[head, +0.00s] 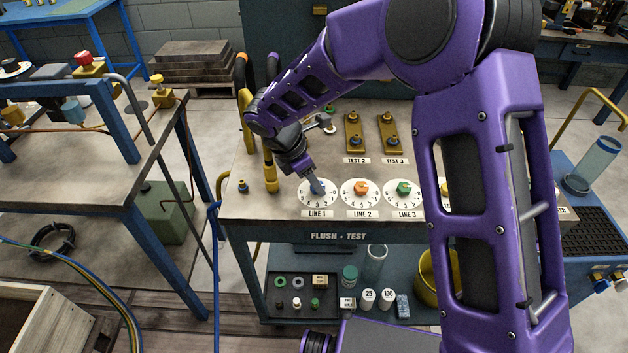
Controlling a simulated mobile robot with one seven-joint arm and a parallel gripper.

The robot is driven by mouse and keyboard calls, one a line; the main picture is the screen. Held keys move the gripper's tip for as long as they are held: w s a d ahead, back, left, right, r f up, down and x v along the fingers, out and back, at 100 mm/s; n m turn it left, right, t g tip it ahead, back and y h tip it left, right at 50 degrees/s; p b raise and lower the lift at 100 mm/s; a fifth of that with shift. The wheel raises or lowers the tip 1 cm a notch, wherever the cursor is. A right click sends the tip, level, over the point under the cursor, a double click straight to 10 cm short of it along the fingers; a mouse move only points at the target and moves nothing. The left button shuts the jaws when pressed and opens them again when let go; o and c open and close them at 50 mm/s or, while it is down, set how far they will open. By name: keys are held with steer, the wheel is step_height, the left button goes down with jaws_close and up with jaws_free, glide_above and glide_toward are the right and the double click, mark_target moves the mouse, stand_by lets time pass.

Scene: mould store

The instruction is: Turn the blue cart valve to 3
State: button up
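The blue valve (319,189) sits on a white numbered dial (309,200) labelled LINE 1, at the front left of the flush-test cart top (285,140). My gripper (315,184) points down at this valve from above, its fingertips at the knob. The fingers and the hand hide much of the knob and the back of the dial. I cannot tell whether the fingers are closed on it, nor which number the valve points to.
An orange valve (361,188) on LINE 2 and a green valve (404,187) on LINE 3 stand close to the right. Brass TEST blocks (354,133) are behind. My arm covers the cart's right part.

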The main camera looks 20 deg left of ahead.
jaws_close()
steer(key=shift+a+m, duration=0.1)
steer(key=shift+m, duration=0.2)
steer(key=shift+r+m+g+h+p, duration=0.1)
steer(key=shift+m+g+h+p, duration=0.3)
steer(key=shift+m, duration=0.5)
steer(key=m, duration=0.1)
steer(key=m+g+p, duration=0.1)
steer(key=m, duration=0.2)
steer(key=shift+w+a+m+g, duration=0.1)
steer(key=shift+w+m+g, duration=0.2)
steer(key=shift+g, duration=0.1)
steer(key=m+g+p, duration=0.1)
steer(key=m, duration=0.1)
steer(key=m+g, duration=0.1)
steer(key=m, duration=0.2)
steer(key=shift+w+p, duration=0.15)
steer(key=shift+p, duration=0.2)
steer(key=m, duration=0.2)
steer(key=m+g+y, duration=0.1)
steer(key=m, duration=0.2)
steer(key=shift+w+d+m+g+p, duration=0.2)
steer(key=shift+m+g+p, duration=0.1)
steer(key=shift+p, duration=0.05)
